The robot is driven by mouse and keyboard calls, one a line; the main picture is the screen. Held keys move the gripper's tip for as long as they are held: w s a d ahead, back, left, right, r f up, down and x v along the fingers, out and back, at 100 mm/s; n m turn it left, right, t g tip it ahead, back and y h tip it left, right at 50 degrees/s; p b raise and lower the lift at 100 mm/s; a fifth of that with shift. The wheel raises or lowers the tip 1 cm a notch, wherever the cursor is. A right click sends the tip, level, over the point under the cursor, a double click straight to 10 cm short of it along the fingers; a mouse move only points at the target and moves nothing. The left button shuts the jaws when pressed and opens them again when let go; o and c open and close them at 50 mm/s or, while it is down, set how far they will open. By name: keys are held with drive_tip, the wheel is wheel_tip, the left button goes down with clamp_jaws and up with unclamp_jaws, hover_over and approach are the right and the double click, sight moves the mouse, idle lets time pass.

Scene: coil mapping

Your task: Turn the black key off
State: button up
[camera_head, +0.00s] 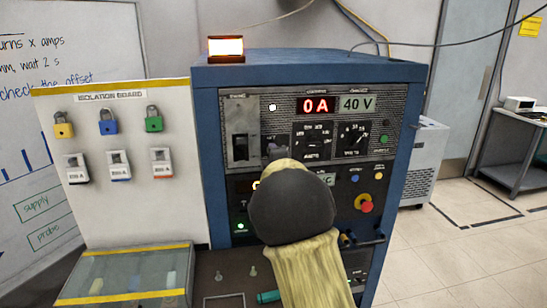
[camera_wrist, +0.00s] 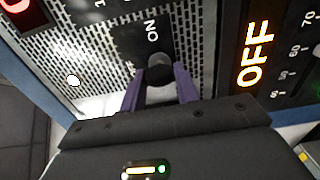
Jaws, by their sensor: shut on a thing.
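The black key (camera_wrist: 160,66) is a dark round-ended knob on a black plate in the wrist view. The word ON is printed on the plate above it, and a partly hidden label shows at its left. My gripper (camera_wrist: 159,76) has its two purple fingers on either side of the key, shut on it. In the head view my forearm and wrist cover the middle of the blue cabinet (camera_head: 213,190), hiding most of the key and the fingers.
The panel reads 0 A (camera_head: 315,105) and 40 V (camera_head: 357,103). An orange lamp (camera_head: 226,47) glows on top. A lit OFF display (camera_wrist: 257,54) is right of the key. A red button (camera_head: 365,206) and dials are nearby. An isolation board (camera_head: 110,97) with padlocks stands left.

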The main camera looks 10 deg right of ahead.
drive_tip(key=o, duration=1)
drive_tip(key=shift+a, duration=0.1)
drive_tip(key=shift+s, duration=0.15)
drive_tip(key=s+b, duration=0.3)
drive_tip(key=s, duration=1.4)
